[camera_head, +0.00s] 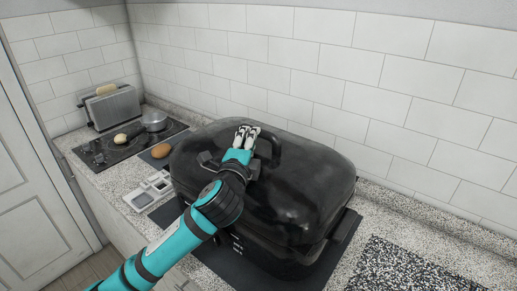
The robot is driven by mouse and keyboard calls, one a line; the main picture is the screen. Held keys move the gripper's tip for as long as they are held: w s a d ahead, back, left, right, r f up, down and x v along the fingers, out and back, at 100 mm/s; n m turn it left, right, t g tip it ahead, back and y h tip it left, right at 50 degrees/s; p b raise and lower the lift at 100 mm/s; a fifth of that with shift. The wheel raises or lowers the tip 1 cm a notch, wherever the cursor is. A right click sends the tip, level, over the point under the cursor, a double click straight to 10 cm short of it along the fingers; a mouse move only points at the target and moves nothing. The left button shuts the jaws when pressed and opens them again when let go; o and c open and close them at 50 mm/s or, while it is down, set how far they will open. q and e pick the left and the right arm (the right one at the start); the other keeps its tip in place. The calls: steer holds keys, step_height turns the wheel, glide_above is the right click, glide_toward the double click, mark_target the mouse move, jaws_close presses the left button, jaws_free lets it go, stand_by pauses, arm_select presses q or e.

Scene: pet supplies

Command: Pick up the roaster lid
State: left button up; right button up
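The black roaster lid (310,185) is a large domed cover sitting on the roaster on the counter. Its dark arched handle (275,150) stands up near the top, just right of my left gripper. My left arm is teal and black and reaches over the lid from the lower left. My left gripper (246,133) is over the lid's top, beside the handle, its pale fingers pointing away from me. The fingers look close together, but I cannot tell if they touch or grip the handle. My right gripper is not in view.
A dark mat lies under the roaster. A grey toaster (113,107), a black cooktop (110,150) with a small pot (154,121), and a brown potato-like item (161,151) are at left. A tiled wall stands close behind. A speckled black mat (400,272) is at right.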

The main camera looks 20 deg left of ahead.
arm_select(q)
steer(key=shift+w+d+r+p, duration=0.1)
steer(key=shift+w+p, duration=0.3)
steer(key=shift+w, duration=0.5)
steer(key=w+p, duration=0.1)
steer(key=w, duration=0.2)
steer(key=shift+w+d, duration=0.15)
steer(key=shift+w, duration=0.1)
steer(key=shift+w+f, duration=0.25)
steer(key=shift+w, duration=0.1)
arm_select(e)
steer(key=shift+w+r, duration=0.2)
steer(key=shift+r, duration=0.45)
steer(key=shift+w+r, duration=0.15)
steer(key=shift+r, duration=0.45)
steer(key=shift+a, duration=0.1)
arm_select(q)
steer(key=shift+s, duration=0.1)
steer(key=shift+c, duration=1)
jaws_close()
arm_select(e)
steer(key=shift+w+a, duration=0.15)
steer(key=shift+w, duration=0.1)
arm_select(q)
steer(key=shift+r, duration=0.25)
